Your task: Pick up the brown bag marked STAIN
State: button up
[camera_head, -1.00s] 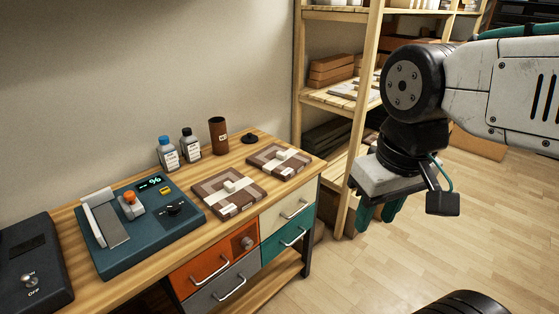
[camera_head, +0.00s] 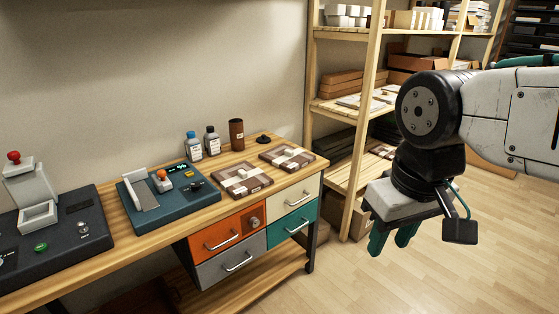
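No bag with a readable STAIN mark shows. A brown upright cylinder-like container (camera_head: 236,135) with a small pale label stands at the back of the wooden bench; its lettering is too small to read. My gripper (camera_head: 390,245) hangs at the right, in front of the wooden shelves, well away from the bench. Its teal fingers point down with a gap between them, and nothing shows between them.
On the wooden bench (camera_head: 110,265) are two bottles (camera_head: 203,144), two brown patterned boards (camera_head: 243,180), a teal device (camera_head: 168,195) and a dark press-like machine (camera_head: 50,235). Drawers (camera_head: 228,234) sit below. Shelves (camera_head: 345,110) stand behind; the floor at right is clear.

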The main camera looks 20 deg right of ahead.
aim_at(288, 158)
jog(key=u, duration=0.15)
jog(key=i, duration=1.35)
jog(key=z, duration=0.6)
